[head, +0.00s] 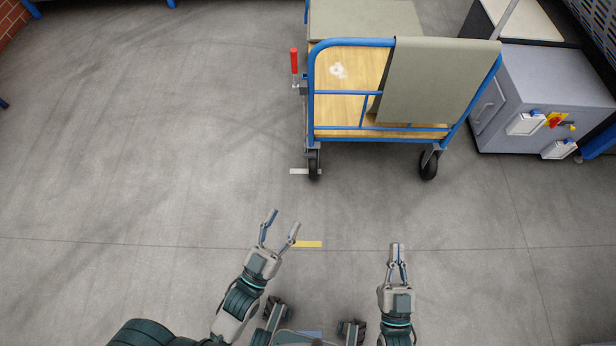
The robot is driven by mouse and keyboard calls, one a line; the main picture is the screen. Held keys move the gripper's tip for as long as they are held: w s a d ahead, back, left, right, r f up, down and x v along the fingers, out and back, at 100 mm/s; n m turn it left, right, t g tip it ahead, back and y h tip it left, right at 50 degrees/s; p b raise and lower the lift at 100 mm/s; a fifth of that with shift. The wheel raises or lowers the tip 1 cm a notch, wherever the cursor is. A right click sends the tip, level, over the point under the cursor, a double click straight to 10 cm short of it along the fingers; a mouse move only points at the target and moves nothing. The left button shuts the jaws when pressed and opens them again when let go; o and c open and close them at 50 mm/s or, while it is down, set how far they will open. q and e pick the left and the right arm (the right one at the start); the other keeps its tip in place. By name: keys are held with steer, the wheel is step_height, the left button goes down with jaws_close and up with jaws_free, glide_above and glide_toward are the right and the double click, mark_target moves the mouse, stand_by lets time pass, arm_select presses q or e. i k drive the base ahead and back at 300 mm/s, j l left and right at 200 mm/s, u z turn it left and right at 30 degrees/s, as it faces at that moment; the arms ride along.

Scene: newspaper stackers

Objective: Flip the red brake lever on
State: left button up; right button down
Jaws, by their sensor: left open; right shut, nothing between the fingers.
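The red brake lever (294,61) stands upright at the left side of a cart with a blue frame (310,95) and a wooden deck (345,105). Its red handle points up and its lower end meets a small grey mount by the frame. My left gripper (280,222) is open and empty, low and left of the cart, well apart from the lever. My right gripper (397,246) is shut and empty, in front of the cart and right of the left gripper. Neither gripper touches anything.
A grey-green cloth (435,80) hangs over the cart's rail. Black wheels (429,165) stand on the floor. A grey machine (545,80) with a red and yellow switch (556,120) stands close right of the cart. A yellow floor mark (310,244) lies near my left gripper. The floor at left is clear.

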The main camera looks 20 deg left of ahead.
mark_target(294, 51)
steer(key=i+j, duration=0.2)
steer(key=i, duration=0.15)
steer(key=i+j, duration=0.2)
steer(key=i, duration=0.2)
steer(key=i+j, duration=0.15)
steer(key=i, duration=0.2)
